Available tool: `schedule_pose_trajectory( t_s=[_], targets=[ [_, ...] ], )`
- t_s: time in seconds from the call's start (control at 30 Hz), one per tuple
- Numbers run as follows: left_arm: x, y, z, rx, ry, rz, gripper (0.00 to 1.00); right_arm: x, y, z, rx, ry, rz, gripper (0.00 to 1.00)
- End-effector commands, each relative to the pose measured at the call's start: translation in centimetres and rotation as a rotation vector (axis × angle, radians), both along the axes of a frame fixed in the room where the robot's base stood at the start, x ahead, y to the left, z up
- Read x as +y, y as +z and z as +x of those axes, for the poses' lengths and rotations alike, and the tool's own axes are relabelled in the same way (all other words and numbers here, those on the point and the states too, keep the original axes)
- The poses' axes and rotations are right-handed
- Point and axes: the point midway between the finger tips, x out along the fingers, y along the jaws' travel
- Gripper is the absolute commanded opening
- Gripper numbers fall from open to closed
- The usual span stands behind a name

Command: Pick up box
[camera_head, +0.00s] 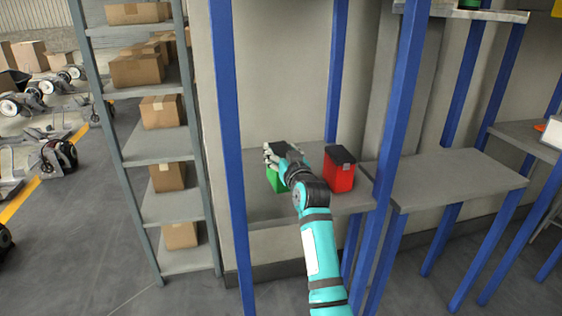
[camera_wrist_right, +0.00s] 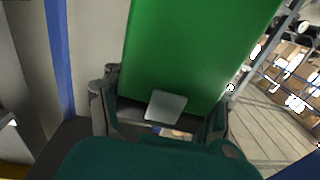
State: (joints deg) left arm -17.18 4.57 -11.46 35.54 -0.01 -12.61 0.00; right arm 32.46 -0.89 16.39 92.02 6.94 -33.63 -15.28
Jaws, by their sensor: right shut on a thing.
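A green box (camera_head: 275,181) with a dark top is on the grey shelf (camera_head: 270,205) between blue posts, partly hidden by my right gripper. My right gripper (camera_head: 272,156) reaches over it from the front and is shut on it. In the right wrist view the green box (camera_wrist_right: 195,55) fills the middle, between the two fingers of the right gripper (camera_wrist_right: 160,115). I cannot tell whether the box touches the shelf. A red box (camera_head: 340,172) with a black lid stands just to the right of my gripper on the same shelf. My left gripper is not in view.
Blue posts (camera_head: 228,150) (camera_head: 400,130) frame the shelf on both sides. An empty grey shelf (camera_head: 450,177) lies to the right. A grey rack with cardboard boxes (camera_head: 137,68) stands to the left. Wheeled machine parts (camera_head: 58,157) stand on the floor at far left.

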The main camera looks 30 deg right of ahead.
Motion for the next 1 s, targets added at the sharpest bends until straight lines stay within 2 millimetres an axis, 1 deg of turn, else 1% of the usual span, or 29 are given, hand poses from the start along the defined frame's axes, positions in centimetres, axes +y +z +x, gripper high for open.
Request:
schedule_pose_trajectory(
  t_s=[0.03, 0.17, 0.3, 0.4, 0.5, 0.6, 0.7, 0.87, 0.93, 1.0],
  targets=[
    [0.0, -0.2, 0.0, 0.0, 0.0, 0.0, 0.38, 0.6, -0.4, -1.0, 0.004, 0.003, 0.002, 0.09],
    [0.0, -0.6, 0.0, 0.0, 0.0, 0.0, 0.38, 2.0, -0.1, -4.1, 0.002, 0.002, 0.002, 0.09],
    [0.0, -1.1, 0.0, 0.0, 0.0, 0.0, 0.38, 3.7, 0.3, -7.6, 0.002, 0.002, 0.002, 0.09],
    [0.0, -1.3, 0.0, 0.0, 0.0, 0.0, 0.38, 4.7, 0.5, -9.7, 0.003, 0.002, 0.002, 0.09],
    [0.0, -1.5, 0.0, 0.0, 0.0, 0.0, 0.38, 5.5, 0.8, -11.4, 0.002, 0.001, 0.003, 0.09],
    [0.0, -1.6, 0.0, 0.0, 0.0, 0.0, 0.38, 6.0, 0.9, -12.5, 0.003, 0.002, 0.002, 0.09],
    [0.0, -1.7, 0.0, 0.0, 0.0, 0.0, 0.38, 6.3, 1.0, -13.2, 0.004, 0.001, 0.003, 0.09],
    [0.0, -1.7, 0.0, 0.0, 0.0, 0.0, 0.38, 6.5, 1.1, -13.5, 0.004, 0.001, 0.003, 0.09],
    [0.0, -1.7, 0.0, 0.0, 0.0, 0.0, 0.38, 6.6, 0.8, -13.7, 0.006, 0.002, 0.002, 0.09],
    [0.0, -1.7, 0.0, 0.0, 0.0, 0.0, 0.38, 6.8, 0.1, -14.0, 0.008, 0.006, -0.001, 0.09]
  ],
)
